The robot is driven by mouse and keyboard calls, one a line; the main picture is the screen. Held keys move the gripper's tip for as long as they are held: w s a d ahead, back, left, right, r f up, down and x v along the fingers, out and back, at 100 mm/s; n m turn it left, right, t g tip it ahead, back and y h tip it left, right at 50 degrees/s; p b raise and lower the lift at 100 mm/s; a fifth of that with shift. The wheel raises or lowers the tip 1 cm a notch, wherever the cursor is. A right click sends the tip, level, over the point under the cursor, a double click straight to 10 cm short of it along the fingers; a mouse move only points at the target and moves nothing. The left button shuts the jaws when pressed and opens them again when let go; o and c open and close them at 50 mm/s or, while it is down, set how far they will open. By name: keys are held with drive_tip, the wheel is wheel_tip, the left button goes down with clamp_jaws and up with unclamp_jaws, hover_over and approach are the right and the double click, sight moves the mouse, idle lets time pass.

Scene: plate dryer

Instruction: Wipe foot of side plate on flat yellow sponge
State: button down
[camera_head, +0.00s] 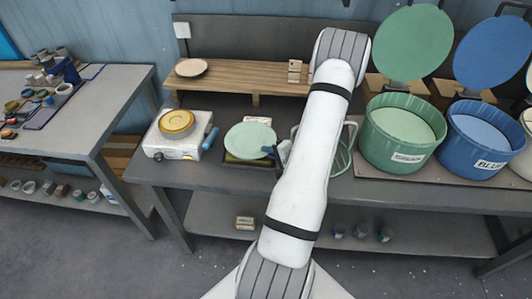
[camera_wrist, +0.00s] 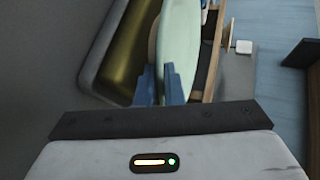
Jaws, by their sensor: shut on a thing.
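The pale green side plate (camera_head: 249,141) is held over a dark tray (camera_head: 232,162) on the bench. The plate also shows in the wrist view (camera_wrist: 180,45), edge on. My gripper (camera_head: 282,152) is shut on the plate's right rim; its blue fingers (camera_wrist: 161,82) pinch the rim from both sides in the wrist view. A yellow-olive flat surface (camera_wrist: 132,55), seemingly the sponge, lies in the tray beside the plate's underside. The plate hides most of it in the head view. I cannot tell whether the plate's foot touches it.
A white device (camera_head: 180,144) with a yellow round top stands at left. A wooden shelf (camera_head: 240,80) behind holds a beige plate (camera_head: 191,67). A clear round container (camera_head: 341,160) is partly behind my arm. Green (camera_head: 400,145) and blue (camera_head: 482,150) buckets stand at right, with open lids.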

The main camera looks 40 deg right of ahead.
wheel_tip(320, 180, up, 6)
drive_tip(key=p, duration=0.5)
drive_tip(key=shift+r, duration=0.1)
idle(0.6)
